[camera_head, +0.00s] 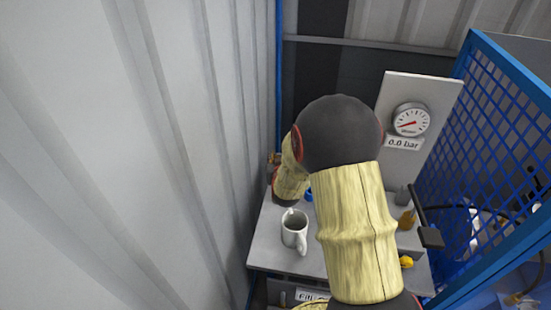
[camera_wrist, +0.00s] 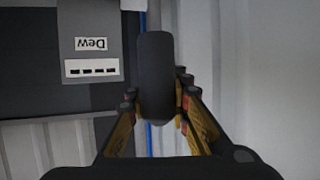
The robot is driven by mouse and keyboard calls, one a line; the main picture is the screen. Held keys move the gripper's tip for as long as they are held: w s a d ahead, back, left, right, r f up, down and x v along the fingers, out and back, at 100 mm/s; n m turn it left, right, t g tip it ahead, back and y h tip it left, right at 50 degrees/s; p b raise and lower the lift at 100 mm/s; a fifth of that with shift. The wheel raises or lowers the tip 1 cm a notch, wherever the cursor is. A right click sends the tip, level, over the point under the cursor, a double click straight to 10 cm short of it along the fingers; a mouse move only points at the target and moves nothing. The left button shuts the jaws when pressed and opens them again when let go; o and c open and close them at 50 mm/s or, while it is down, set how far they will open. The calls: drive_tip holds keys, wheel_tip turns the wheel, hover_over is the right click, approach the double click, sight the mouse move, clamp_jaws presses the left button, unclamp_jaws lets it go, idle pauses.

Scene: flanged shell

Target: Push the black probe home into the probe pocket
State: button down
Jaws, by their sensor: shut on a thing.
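In the wrist view, a long black rounded piece, which looks like the black probe (camera_wrist: 154,58), stands between the fingers of my gripper (camera_wrist: 156,92). The fingers are closed on its two sides, and its far end points away from the palm. I cannot make out the probe pocket in either view. In the head view my arm hides the gripper and the probe.
In the head view, a white mug (camera_head: 294,232) stands on a grey bench (camera_head: 270,255). A board with a round gauge (camera_head: 410,121), marked 0.0 bar, stands behind. A brown bottle (camera_head: 406,220) and a yellow item (camera_head: 406,262) lie right of my arm. Blue mesh (camera_head: 490,130) bounds the right, a ribbed wall (camera_head: 130,150) the left.

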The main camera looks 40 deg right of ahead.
drive_tip(key=shift+f+b, duration=1.4)
drive_tip(key=shift+f, duration=0.5)
drive_tip(key=shift+b, duration=0.7)
idle(0.3)
wheel_tip(320, 180, down, 6)
drive_tip(key=b, duration=0.5)
drive_tip(key=shift+b, duration=0.3)
idle(1.9)
drive_tip(key=c, duration=1.6)
unclamp_jaws()
drive_tip(key=shift+o, duration=0.2)
wheel_tip(320, 180, up, 10)
